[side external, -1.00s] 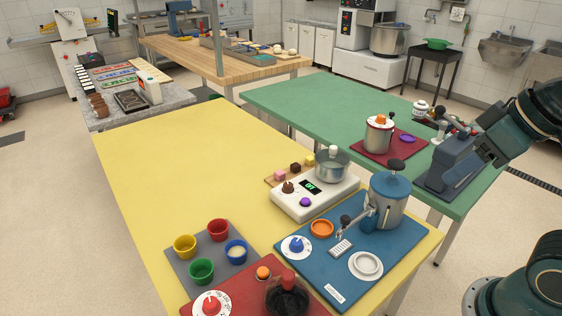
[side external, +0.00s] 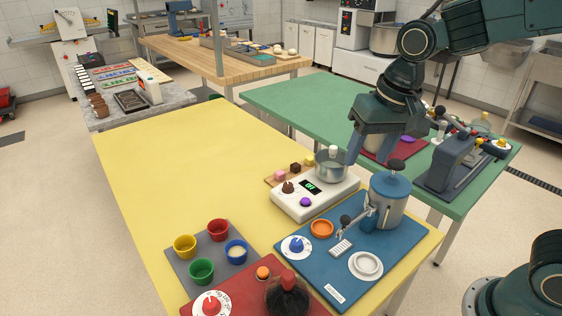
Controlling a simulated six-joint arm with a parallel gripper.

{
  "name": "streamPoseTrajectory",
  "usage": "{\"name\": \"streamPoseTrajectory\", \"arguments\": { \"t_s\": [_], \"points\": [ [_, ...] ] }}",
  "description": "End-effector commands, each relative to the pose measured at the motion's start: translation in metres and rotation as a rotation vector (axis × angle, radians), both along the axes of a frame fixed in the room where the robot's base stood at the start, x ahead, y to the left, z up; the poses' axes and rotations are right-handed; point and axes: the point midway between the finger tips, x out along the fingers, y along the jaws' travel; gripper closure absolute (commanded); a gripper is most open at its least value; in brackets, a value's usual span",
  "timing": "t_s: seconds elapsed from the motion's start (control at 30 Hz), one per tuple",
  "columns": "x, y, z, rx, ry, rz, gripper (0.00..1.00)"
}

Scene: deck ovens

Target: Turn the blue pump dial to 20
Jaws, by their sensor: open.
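The blue pump dial (side external: 296,244) is a blue knob on a round white scale. It sits at the left corner of the blue board (side external: 318,268) on the yellow table. The scale's numbers are too small to read. The blue pump (side external: 390,200), a metal canister with a blue lid and a dark top knob, stands on the same board. My gripper (side external: 378,165) is open and empty, pointing down above and behind the pump, well to the upper right of the dial.
A red board (side external: 240,293) with a red dial (side external: 211,304) is in front. Coloured cups stand at left.

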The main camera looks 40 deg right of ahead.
Motion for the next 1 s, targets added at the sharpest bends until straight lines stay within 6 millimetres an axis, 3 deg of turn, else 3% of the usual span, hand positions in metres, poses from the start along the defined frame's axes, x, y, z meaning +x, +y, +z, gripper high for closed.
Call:
{"name": "streamPoseTrajectory", "arguments": {
  "t_s": [0.5, 0.73, 1.0],
  "points": [
    [0.075, 0.058, -0.08, 0.007, 0.17, -0.225, 0.48],
    [0.09, 0.076, -0.109, -0.002, 0.213, -0.295, 0.48],
    [0.093, 0.08, -0.117, -0.004, 0.222, -0.314, 0.48]
  ]
}}
